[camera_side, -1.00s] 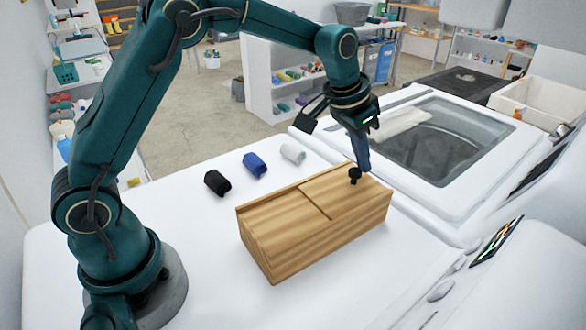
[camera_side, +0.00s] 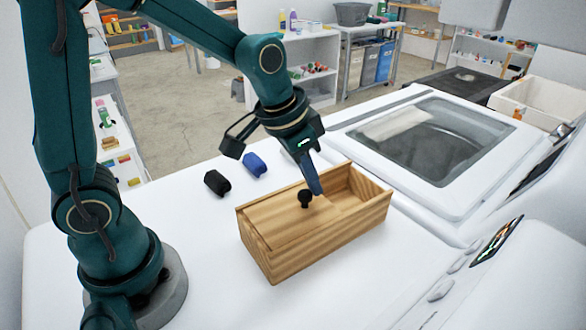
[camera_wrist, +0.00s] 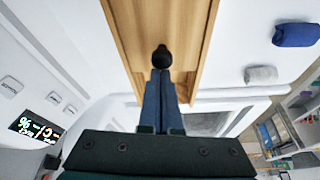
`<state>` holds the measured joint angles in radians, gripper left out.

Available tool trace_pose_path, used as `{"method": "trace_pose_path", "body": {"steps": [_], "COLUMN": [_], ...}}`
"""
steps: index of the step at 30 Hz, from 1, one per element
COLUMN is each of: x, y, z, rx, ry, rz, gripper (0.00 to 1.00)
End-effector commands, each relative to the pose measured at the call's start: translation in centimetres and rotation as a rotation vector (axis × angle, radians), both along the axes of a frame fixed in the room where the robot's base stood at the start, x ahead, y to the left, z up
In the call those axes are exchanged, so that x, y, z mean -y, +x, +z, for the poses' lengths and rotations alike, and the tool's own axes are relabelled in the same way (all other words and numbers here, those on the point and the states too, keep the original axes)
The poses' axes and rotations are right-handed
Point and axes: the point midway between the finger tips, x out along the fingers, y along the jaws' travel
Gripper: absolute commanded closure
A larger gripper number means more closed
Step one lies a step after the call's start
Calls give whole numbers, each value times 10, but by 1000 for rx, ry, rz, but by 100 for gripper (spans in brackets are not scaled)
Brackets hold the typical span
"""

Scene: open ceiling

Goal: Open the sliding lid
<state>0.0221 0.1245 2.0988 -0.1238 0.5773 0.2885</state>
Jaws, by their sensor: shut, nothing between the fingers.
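A wooden box (camera_side: 318,243) stands on the white surface. Its sliding lid (camera_side: 275,223) covers the left part, and the right part is open, showing an empty-looking compartment (camera_side: 350,195). A black knob (camera_side: 305,199) stands up from the lid. My gripper (camera_side: 318,190) is shut and empty, with its fingertips just right of the knob, on the side of the open compartment. In the wrist view the shut fingers (camera_wrist: 160,75) point at the black knob (camera_wrist: 162,57) and appear to be against it or very close; exact contact is hard to tell.
A black roll (camera_side: 217,183) and a blue roll (camera_side: 255,166) lie behind the box; the blue one (camera_wrist: 297,35) and a grey-white one (camera_wrist: 261,75) show in the wrist view. A white washing machine (camera_side: 350,125) stands to the right. The surface before the box is clear.

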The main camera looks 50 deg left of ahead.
Motion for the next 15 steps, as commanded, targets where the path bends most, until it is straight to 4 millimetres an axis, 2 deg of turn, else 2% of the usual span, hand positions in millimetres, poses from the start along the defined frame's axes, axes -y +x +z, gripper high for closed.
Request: {"method": "trace_pose_path", "body": {"steps": [11, 15], "x": [0, 2], "y": [1, 8], "z": [0, 1], "rx": [0, 2], "ry": [0, 0], "rz": [0, -1], "gripper": [100, 100]}}
